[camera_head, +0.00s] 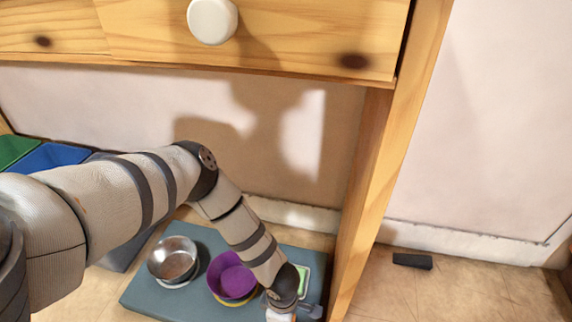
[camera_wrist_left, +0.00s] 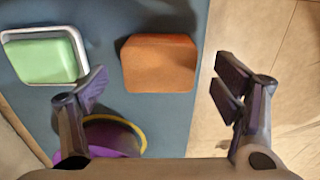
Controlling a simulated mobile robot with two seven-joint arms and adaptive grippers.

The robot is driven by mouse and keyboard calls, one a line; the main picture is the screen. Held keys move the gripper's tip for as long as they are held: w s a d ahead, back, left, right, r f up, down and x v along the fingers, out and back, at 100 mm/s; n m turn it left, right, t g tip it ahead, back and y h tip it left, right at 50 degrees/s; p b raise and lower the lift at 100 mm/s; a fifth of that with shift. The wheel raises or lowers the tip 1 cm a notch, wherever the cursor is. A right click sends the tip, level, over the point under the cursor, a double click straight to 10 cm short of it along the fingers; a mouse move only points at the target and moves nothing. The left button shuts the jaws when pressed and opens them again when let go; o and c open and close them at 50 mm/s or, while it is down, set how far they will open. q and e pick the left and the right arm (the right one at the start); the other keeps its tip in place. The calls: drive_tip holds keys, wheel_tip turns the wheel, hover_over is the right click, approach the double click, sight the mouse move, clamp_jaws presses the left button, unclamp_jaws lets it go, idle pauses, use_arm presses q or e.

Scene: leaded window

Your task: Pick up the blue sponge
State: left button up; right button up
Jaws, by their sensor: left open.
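No blue sponge can be made out in either view. An orange-brown block (camera_wrist_left: 160,63) lies on the blue-grey board (camera_wrist_left: 190,130) in the left wrist view, ahead of and between my fingers. It cannot be made out in the head view, where my arm covers part of the board. My left gripper (camera_wrist_left: 162,88) is open, one finger either side of the block's near end, with nothing held. In the head view, my left gripper (camera_head: 296,308) is at the board's right part, partly cut off by the bottom edge. My right gripper is not in view.
A green block (camera_wrist_left: 45,60) in a white dish lies left of the orange-brown block. A purple bowl (camera_head: 232,276) and a metal bowl (camera_head: 173,259) stand on the board. A wooden table leg (camera_head: 375,190) rises to the right. A dark block (camera_head: 412,261) lies on the floor.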

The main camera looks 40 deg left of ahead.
use_arm(q)
wheel_tip(320, 180, down, 4)
drive_tip(key=shift+r+b, duration=0.2)
drive_tip(key=shift+b, duration=0.4)
drive_tip(key=shift+w+r, duration=0.1)
drive_tip(key=shift+r, duration=0.1)
drive_tip(key=c, duration=0.8)
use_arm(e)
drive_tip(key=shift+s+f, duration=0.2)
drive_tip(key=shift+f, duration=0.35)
use_arm(q)
drive_tip(key=shift+r, duration=0.15)
drive_tip(key=r+p, duration=0.2)
drive_tip(key=r, duration=0.1)
drive_tip(key=r+p, duration=0.1)
drive_tip(key=shift+s+r, duration=0.3)
drive_tip(key=shift+s, duration=0.1)
drive_tip(key=s+r+p, duration=0.7)
drive_tip(key=s+r, duration=0.1)
drive_tip(key=s, duration=0.5)
drive_tip(key=shift+s+d+p, duration=0.15)
drive_tip(key=shift+d+p, duration=0.05)
drive_tip(key=shift+p, duration=0.1)
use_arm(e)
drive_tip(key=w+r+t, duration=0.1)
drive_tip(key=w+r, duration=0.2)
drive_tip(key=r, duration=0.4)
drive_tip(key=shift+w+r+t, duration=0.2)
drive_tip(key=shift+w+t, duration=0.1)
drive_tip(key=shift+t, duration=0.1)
